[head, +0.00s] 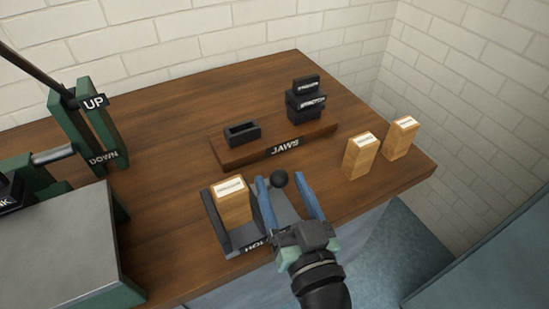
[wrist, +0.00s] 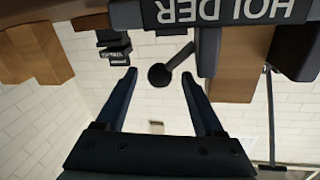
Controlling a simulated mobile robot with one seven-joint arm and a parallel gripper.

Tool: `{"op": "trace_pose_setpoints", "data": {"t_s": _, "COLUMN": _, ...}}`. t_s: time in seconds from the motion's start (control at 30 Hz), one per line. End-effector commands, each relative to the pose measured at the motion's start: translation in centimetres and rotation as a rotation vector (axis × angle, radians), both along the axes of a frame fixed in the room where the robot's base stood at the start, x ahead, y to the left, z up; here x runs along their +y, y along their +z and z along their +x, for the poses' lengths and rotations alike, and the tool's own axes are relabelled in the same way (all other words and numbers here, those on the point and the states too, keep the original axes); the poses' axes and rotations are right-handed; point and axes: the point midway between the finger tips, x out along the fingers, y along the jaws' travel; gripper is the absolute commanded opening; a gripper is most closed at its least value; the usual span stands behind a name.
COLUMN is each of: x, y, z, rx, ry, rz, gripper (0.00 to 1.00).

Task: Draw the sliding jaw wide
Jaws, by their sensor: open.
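The holder (head: 240,250) stands at the table's front edge, its label upside down in the wrist view (wrist: 230,10). A wooden block (head: 231,205) with a white label stands in it, beside the dark fixed jaw (head: 217,222) on the left. The sliding jaw (wrist: 208,48) is on the block's other side, partly hidden by my finger in the head view. A rod with a black ball knob (head: 279,179) sticks out from it. My gripper (head: 283,188) is open, its blue fingers on either side of the knob. In the wrist view the knob (wrist: 159,75) appears between the fingertips; contact is unclear.
Behind the holder, a wooden board labelled JAWS (head: 240,155) carries black jaw pieces (head: 305,105) and a black tray-like piece (head: 242,132). Two labelled wooden blocks (head: 360,156) (head: 401,138) stand at right. A green machine with a lever (head: 95,125) is at left.

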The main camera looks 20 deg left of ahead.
Motion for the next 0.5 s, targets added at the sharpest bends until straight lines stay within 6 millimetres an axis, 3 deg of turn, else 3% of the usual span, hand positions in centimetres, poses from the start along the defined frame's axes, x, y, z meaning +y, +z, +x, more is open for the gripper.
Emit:
{"op": "trace_pose_setpoints", "data": {"t_s": 0.2, "x": 2.5, "y": 0.1, "z": 2.8, "rx": -0.001, "ry": 0.001, "rz": 0.001, "gripper": 0.7}}
{"op": "trace_pose_setpoints", "data": {"t_s": 0.5, "x": 3.5, "y": 0.0, "z": 4.0, "rx": 0.001, "ry": 0.0, "rz": 0.001, "gripper": 0.7}}
